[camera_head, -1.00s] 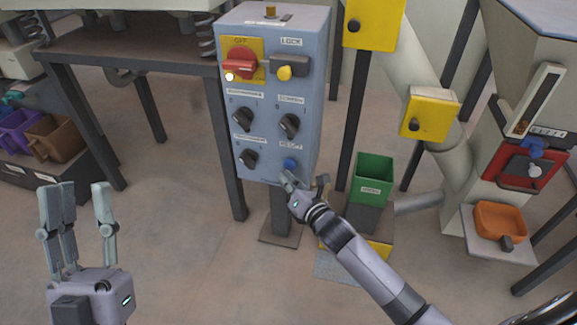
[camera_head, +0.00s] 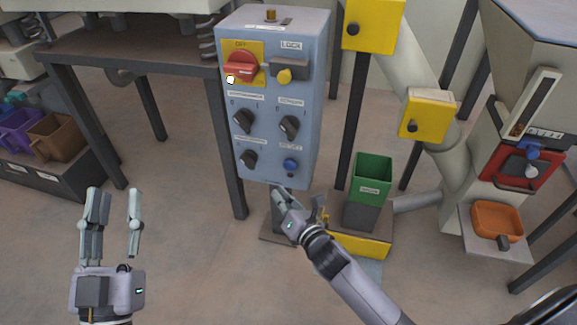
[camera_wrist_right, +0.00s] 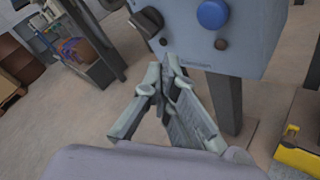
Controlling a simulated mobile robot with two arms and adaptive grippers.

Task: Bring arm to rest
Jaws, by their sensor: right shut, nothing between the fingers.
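My right gripper (camera_head: 281,193) is shut and empty, just below the lower edge of the blue-grey control box (camera_head: 268,110) in the head view. In the right wrist view its fingers (camera_wrist_right: 165,72) are together below the box's blue button (camera_wrist_right: 212,14). The blue button also shows uncovered in the head view (camera_head: 290,165). My left gripper (camera_head: 115,205) is upright at the lower left, its fingers spread apart with nothing between them, over bare floor.
A dark table (camera_head: 125,50) stands at the upper left. A green bin (camera_head: 371,178) stands right of my right gripper on a yellow-edged base. An orange scoop (camera_head: 497,220) sits on a shelf at the right. Brown and purple bins are at the far left.

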